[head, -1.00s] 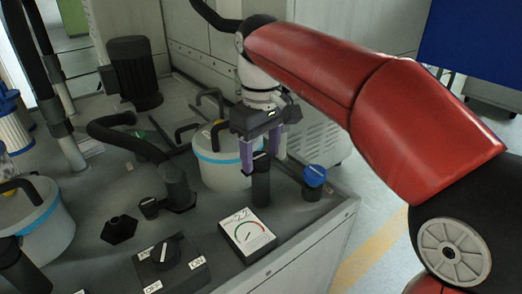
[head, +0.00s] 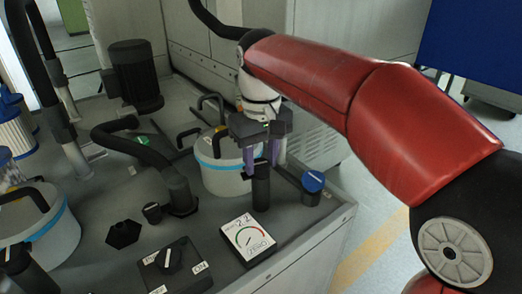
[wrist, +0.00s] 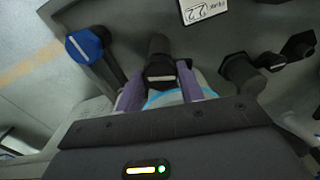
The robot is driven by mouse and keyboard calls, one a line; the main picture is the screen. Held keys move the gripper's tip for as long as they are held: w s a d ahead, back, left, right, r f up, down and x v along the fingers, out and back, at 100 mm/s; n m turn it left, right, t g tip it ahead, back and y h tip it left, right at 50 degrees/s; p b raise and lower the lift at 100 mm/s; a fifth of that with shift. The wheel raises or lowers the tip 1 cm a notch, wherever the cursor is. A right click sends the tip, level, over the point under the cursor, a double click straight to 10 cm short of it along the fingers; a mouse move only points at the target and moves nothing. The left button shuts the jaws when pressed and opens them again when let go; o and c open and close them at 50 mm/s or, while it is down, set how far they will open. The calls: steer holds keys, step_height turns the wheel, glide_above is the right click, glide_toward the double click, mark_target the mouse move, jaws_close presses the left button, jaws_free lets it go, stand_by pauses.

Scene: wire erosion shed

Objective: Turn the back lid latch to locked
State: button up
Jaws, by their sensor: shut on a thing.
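A black round latch with a white line on top (head: 261,168) stands on a dark post in front of the back canister (head: 222,180), which is pale with a blue band. I take this latch for the back lid latch. My gripper (head: 263,160) points down from above, with its purple fingers on either side of the latch. In the wrist view my gripper (wrist: 160,88) is shut on the latch (wrist: 160,76), and the white line lies roughly crosswise between the fingers. I see no locked marking. The fingers and gripper body hide part of the latch and canister.
A blue-topped knob (head: 313,182) stands close to the right. A gauge (head: 247,240), an OFF/ON switch box (head: 172,262) and a black hose (head: 140,150) lie nearby. A second canister (head: 50,225) is at the left. The bench edge is at the right.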

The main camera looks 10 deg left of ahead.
steer(key=m+p, duration=0.2)
steer(key=m, duration=0.1)
steer(key=shift+m, duration=0.4)
steer(key=m, duration=0.3)
steer(key=shift+m, duration=0.3)
steer(key=m, duration=0.3)
steer(key=shift+m, duration=0.3)
steer(key=shift+f+m, duration=0.1)
steer(key=shift+m, duration=1.7)
steer(key=o, duration=1)
steer(key=shift+a, duration=0.1)
